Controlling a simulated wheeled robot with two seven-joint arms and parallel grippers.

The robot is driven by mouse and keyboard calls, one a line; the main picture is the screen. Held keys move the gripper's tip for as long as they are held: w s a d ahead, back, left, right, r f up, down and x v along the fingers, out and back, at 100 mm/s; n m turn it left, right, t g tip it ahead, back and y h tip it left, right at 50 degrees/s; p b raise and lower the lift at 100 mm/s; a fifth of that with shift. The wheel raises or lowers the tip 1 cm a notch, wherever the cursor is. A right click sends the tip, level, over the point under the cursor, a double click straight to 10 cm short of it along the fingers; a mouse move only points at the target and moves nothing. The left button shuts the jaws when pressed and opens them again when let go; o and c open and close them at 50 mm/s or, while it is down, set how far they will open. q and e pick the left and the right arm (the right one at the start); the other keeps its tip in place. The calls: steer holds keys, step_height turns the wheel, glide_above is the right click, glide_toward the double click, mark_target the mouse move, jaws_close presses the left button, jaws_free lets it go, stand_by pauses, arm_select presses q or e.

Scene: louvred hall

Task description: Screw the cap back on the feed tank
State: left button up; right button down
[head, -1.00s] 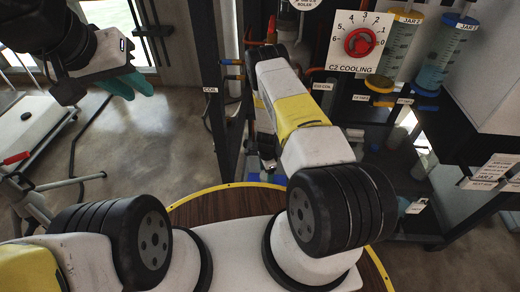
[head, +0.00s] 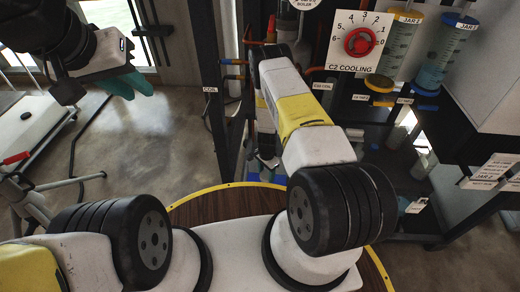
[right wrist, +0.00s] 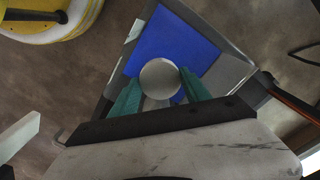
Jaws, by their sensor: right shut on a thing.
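In the right wrist view my right gripper (right wrist: 160,88) has its teal fingers on either side of a round, pale grey disc (right wrist: 160,77), which I take to be the cap. It is shut on this disc, seen face-on, above or in front of a blue panel (right wrist: 172,42). What lies under the disc is hidden, so I cannot tell whether it touches anything. In the head view the right hand is largely hidden by my right arm. My left gripper (head: 130,84) is at the upper left, far from the rack, its teal fingers seen from the side. I cannot identify the feed tank.
A dark rack holds a C2 cooling dial (head: 357,41) with a red knob, a yellow-topped jar (head: 398,48) and a blue-topped jar (head: 444,52). A white-topped stand (head: 35,118) is at the left. Bare floor (head: 150,140) lies between stand and rack.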

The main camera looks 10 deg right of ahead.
mark_target(266, 175)
steer(key=m, duration=0.8)
steer(key=shift+c, duration=2.2)
jaws_free()
steer(key=shift+r, duration=3.5)
